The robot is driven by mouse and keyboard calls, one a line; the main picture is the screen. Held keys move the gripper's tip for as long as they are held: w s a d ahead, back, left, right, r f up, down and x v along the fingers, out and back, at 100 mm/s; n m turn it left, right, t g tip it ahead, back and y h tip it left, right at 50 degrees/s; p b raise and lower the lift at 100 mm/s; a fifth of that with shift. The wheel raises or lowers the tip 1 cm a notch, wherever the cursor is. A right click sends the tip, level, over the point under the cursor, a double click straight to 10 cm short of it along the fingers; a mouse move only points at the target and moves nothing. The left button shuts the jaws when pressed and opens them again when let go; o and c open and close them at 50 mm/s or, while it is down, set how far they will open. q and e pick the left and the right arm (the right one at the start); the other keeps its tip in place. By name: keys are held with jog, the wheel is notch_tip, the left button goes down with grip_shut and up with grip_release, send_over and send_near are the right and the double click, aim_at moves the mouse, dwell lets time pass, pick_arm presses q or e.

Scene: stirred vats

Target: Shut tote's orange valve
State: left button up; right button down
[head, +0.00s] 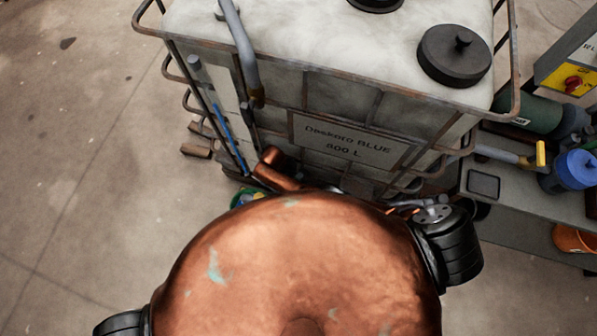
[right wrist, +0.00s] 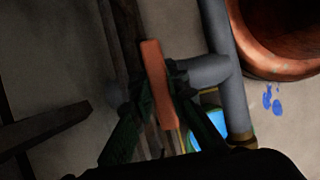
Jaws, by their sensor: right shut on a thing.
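The tote (head: 340,110) stands ahead in the head view, a pale caged tank labelled "Daskoro BLUE 800 L". Its lower front outlet is hidden in that view. In the right wrist view the orange valve handle (right wrist: 153,65) is a flat bar, nearly upright in the picture and slightly tilted. It lies across the end of a short grey branch pipe (right wrist: 206,71). My right gripper (right wrist: 158,90) has its dark green fingers on both sides of the handle and is shut on it. My left gripper is in neither view.
A large copper rounded body (head: 300,250) fills the bottom of the head view. A grey upright pipe (right wrist: 228,80), a blue surface (right wrist: 208,124) and a copper rim (right wrist: 262,72) lie close by in the wrist view. A bench (head: 520,185) stands right; floor at left is clear.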

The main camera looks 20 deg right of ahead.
dwell(0.4)
jog(key=c, duration=1.8)
grip_release()
jog(key=shift+c, duration=0.2)
jog(key=v, duration=1.2)
